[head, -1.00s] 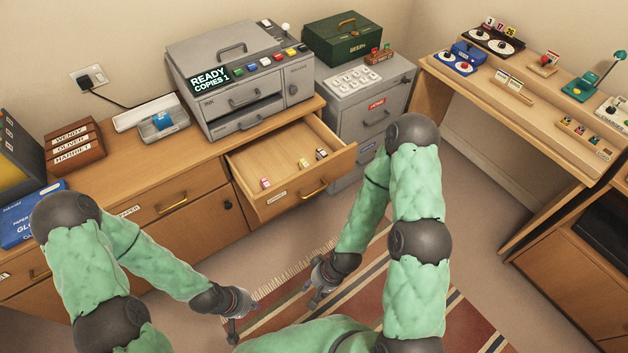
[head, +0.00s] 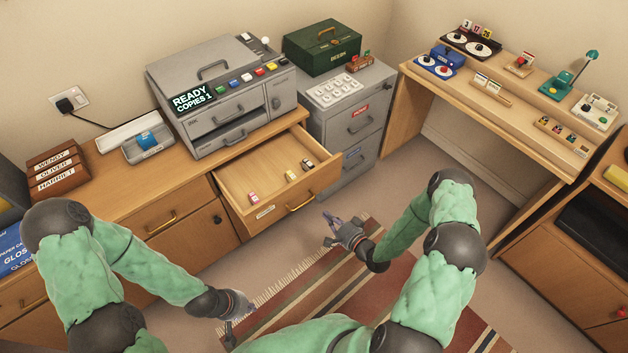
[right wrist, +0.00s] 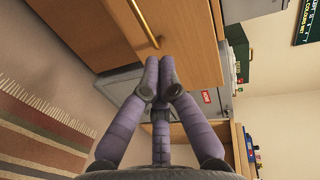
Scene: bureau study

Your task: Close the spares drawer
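The spares drawer (head: 275,211) is pulled open under the copier, its label too small to read. It has a brass handle (head: 301,202) and a few small items inside, including a pink one (head: 254,197). My right gripper (head: 328,217) is in front of the drawer's right part, apparently a little short of the front. In the right wrist view its purple fingers (right wrist: 160,62) have their tips together with nothing seen between them, near the drawer front (right wrist: 95,25) and handle (right wrist: 145,22). My left gripper (head: 230,335) hangs low in front of the cabinet, its fingers unclear.
A grey copier (head: 220,95) stands on the cabinet above the drawer. A grey filing cabinet (head: 345,125) is close to the drawer's right side. A striped rug (head: 320,285) covers the floor in front. A desk (head: 470,85) stands at the right.

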